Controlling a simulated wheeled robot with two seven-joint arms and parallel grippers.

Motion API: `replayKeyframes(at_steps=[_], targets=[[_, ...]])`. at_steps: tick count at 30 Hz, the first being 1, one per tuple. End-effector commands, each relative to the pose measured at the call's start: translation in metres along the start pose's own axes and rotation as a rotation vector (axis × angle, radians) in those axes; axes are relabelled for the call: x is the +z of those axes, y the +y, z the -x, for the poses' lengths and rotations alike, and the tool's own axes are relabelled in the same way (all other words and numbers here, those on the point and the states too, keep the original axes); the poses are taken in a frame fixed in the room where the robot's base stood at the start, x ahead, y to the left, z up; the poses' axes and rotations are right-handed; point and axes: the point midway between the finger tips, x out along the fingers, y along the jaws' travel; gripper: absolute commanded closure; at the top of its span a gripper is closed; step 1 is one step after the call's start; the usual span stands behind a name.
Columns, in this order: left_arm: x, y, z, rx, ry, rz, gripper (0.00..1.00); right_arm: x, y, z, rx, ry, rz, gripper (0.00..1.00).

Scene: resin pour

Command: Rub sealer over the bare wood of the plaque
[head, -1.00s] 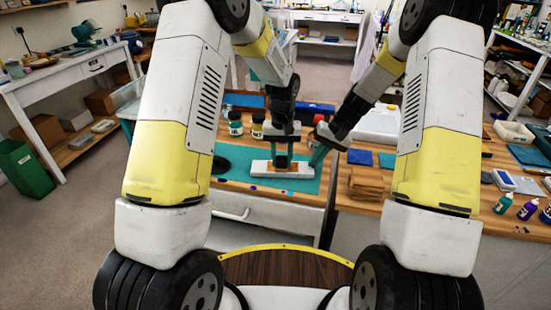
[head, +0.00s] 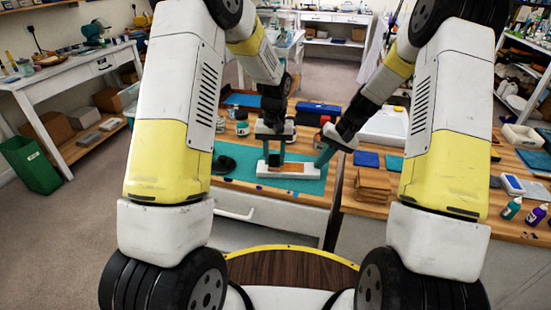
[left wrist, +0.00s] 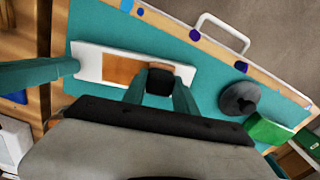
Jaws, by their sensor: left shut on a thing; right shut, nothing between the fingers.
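The plaque (head: 268,172) is a white board lying flat on a teal mat, with an orange-brown bare wood patch (head: 297,168) in its middle. In the left wrist view the plaque (left wrist: 88,65) shows the wood (left wrist: 122,70) on one side of a black pad (left wrist: 160,82). My left gripper (head: 274,158) is shut on this pad, held over the wood near the patch's left end; contact is hard to tell. My right gripper (head: 321,160) is shut and empty, its tips at the plaque's right end. It also shows in the left wrist view (left wrist: 72,66).
A round dark object (head: 224,164) sits on the mat (head: 240,176) left of the plaque. A jar (head: 242,124) stands behind. A dark blue box (head: 318,114) is at the back. Stacked brown blocks (head: 373,184) stand to the right.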

Motion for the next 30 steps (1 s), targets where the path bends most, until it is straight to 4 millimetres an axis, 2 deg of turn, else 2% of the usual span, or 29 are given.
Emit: replayKeyframes(at_steps=[16, 30], targets=[[-0.001, 0.000, 0.053, 0.000, 0.002, -0.001, 0.99, 0.001, 0.000, -0.001, 0.000, -0.002, 0.000, 1.00], [0.000, 0.000, 0.057, 0.000, 0.001, -0.001, 0.99, 0.000, -0.002, 0.003, 0.000, 0.000, 0.001, 1.00]])
